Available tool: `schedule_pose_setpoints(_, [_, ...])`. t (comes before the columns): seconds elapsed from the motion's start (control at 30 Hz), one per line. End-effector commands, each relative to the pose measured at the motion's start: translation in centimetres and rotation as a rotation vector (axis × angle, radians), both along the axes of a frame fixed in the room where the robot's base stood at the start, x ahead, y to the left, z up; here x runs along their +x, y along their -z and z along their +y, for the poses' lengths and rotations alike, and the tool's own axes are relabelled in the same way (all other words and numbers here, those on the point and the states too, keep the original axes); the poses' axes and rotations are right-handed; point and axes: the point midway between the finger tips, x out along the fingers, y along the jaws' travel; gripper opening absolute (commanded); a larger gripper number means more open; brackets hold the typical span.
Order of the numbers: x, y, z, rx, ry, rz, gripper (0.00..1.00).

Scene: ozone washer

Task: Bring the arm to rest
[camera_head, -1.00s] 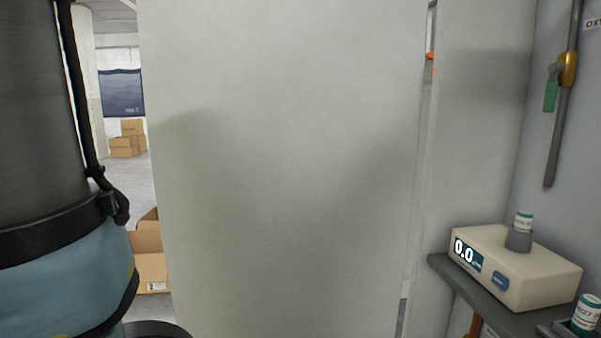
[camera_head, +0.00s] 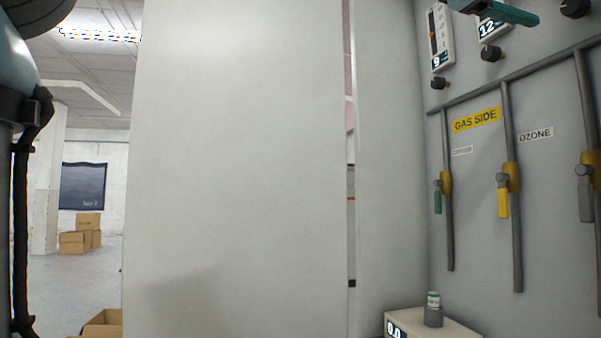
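Part of my arm (camera_head: 15,90), dark with a light blue section and a black cable, runs along the left edge. Nothing held can be seen. A wide plain pale panel (camera_head: 240,150) fills the middle of the view.
On the right, a grey wall panel (camera_head: 470,220) carries pipes with a green valve handle (camera_head: 437,202), a yellow handle (camera_head: 503,203) and a grey handle (camera_head: 585,200). A vial (camera_head: 433,300) stands on a white meter (camera_head: 455,328). Boxes (camera_head: 80,240) lie far left.

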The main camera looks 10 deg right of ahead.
Motion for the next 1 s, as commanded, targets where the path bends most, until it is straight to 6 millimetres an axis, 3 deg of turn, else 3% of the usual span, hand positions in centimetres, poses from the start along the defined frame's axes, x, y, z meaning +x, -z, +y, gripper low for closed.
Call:
schedule_pose_setpoints(0.33, [4.7, 4.3, -0.5, 0.09, -0.084, -0.051, 0.7])
schedule_pose_setpoints(0.57, [10.1, 9.6, -0.1, 0.206, -0.17, -0.11, 0.7])
schedule_pose_setpoints(0.67, [13.2, 12.7, 0.7, 0.279, -0.217, -0.142, 0.7])
schedule_pose_setpoints(0.77, [17.3, 17.2, 2.3, 0.383, -0.275, -0.18, 0.7])
schedule_pose_setpoints(0.87, [21.7, 22.5, 5.1, 0.512, -0.33, -0.219, 0.7])
schedule_pose_setpoints(1.0, [26.5, 29.9, 10.2, 0.698, -0.381, -0.258, 0.7])
